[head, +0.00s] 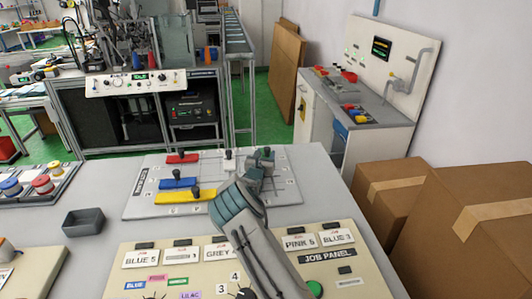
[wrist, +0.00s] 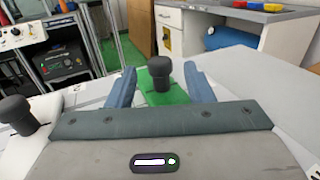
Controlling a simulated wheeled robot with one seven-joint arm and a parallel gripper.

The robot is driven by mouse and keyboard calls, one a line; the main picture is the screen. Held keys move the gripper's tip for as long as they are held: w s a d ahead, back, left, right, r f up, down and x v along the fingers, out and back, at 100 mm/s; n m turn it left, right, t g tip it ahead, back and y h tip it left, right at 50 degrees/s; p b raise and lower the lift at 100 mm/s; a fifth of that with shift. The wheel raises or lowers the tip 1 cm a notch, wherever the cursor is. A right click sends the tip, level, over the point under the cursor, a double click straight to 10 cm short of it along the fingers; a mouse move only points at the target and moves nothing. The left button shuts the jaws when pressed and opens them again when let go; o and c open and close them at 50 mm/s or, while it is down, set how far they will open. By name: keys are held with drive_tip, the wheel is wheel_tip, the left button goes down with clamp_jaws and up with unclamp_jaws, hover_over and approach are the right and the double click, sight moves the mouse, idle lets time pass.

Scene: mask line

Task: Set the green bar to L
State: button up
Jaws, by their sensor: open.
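The green bar (wrist: 178,97) lies on the board between and just beyond my open fingers in the wrist view. Its black knob (wrist: 159,76) stands upright between the two blue-grey fingers, with a gap on each side. My gripper (wrist: 161,85) is open; in the head view my gripper (head: 263,158) is over the right part of the slider board (head: 135,207) and hides most of the green bar. The letter marks by the green bar cannot be read.
Red (head: 182,158), blue (head: 177,183) and yellow (head: 180,197) bars with black knobs sit on the board's left half. Another dark knob (wrist: 15,110) is left of my gripper. The job panel (head: 130,260) is in front, a grey bin (head: 83,222) left, cardboard boxes (head: 395,195) right.

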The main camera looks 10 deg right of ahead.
drive_tip(key=shift+w+d, duration=0.25)
drive_tip(key=shift+w, duration=0.45)
